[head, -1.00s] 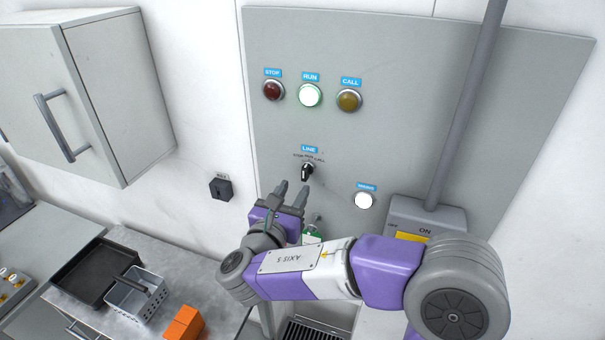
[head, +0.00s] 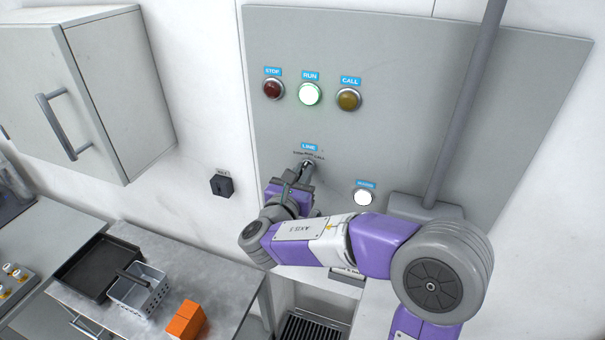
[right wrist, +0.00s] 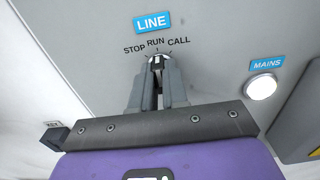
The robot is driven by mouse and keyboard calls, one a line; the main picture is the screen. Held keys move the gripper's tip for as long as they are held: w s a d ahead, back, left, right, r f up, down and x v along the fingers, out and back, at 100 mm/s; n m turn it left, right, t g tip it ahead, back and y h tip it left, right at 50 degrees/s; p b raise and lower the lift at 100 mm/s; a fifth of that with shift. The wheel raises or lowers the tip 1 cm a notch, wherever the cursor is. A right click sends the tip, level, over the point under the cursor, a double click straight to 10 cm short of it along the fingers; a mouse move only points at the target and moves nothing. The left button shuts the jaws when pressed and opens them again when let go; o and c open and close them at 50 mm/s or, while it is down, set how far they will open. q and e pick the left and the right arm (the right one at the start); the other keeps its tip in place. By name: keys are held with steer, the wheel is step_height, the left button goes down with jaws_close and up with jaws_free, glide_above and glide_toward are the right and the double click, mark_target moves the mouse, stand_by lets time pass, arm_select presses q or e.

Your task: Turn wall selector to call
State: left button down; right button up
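The wall selector (head: 307,165) sits under the blue LINE label on the grey wall panel (head: 400,130). In the right wrist view the selector (right wrist: 157,60) shows at the fingertips, below the printed words STOP, RUN and CALL. The fingers cover most of its knob, so its exact pointing is hard to tell. My right gripper (head: 301,172) reaches up to it from below. In the right wrist view my right gripper (right wrist: 158,68) has its fingers close together on either side of the knob, and looks shut on it. My left gripper is not in view.
Above are a dark red STOP lamp (head: 273,88), a lit RUN lamp (head: 309,93) and an unlit amber CALL lamp (head: 348,99). A lit MAINS lamp (head: 364,198) is right of the gripper. A grey conduit (head: 465,110) crosses the panel. A key switch (head: 221,186) is left.

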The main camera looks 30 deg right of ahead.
jaws_close()
steer(key=shift+s+d+f+m+b, duration=0.1)
steer(key=shift+f+m+b, duration=0.05)
steer(key=shift+m+b, duration=5.5)
steer(key=shift+n+b, duration=1.05)
steer(key=o, duration=0.7)
jaws_free()
